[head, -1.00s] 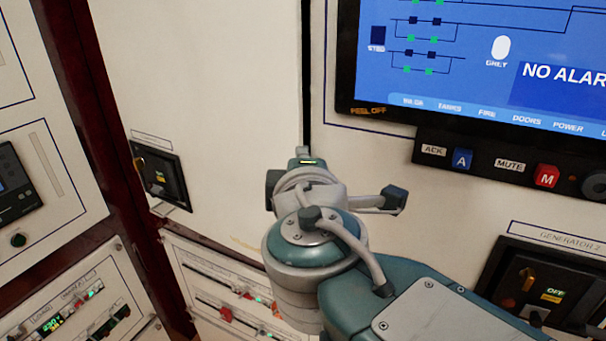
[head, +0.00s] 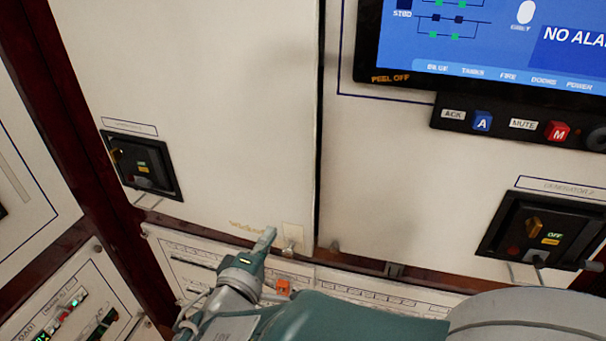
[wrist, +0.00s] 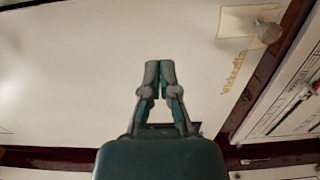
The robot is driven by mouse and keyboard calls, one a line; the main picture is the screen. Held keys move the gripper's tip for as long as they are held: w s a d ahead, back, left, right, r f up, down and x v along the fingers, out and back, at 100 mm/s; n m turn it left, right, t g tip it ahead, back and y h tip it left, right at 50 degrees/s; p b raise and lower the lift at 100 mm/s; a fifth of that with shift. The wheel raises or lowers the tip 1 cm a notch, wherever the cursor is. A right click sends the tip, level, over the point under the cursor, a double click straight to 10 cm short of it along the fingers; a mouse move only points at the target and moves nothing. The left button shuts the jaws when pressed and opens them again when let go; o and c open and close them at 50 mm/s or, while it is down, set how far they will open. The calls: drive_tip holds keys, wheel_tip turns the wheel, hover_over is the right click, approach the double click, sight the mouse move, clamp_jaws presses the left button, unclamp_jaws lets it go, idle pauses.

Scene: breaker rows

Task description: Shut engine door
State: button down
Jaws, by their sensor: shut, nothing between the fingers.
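A large white panel (head: 215,90), which I take to be the engine door, fills the middle left of the head view. A dark narrow gap runs down its right edge; I cannot tell whether it stands ajar. A small metal knob on a pale plate (head: 292,236) sits at its lower right corner, and the knob also shows in the wrist view (wrist: 268,32). My gripper (head: 268,238) is shut and empty, just left of the knob. In the wrist view its fingertips (wrist: 159,70) are together in front of the white surface; contact cannot be told.
A black breaker (head: 143,165) is on the left of the panel. Another breaker (head: 538,238) is at the right, below the screen (head: 480,50) and its button strip (head: 510,124). A row of slider controls (head: 190,254) runs below the panel.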

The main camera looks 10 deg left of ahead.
approach(289, 193)
drive_tip(key=w, duration=0.4)
drive_tip(key=w+d, duration=0.1)
drive_tip(key=w, duration=0.2)
drive_tip(key=shift+w+d, duration=0.35)
drive_tip(key=shift+a+f, duration=0.1)
drive_tip(key=shift+a, duration=0.45)
drive_tip(key=w, duration=0.2)
drive_tip(key=w+d, duration=0.1)
drive_tip(key=w, duration=0.1)
drive_tip(key=shift+d, duration=0.1)
drive_tip(key=shift+r, duration=0.25)
drive_tip(key=shift+f, duration=0.1)
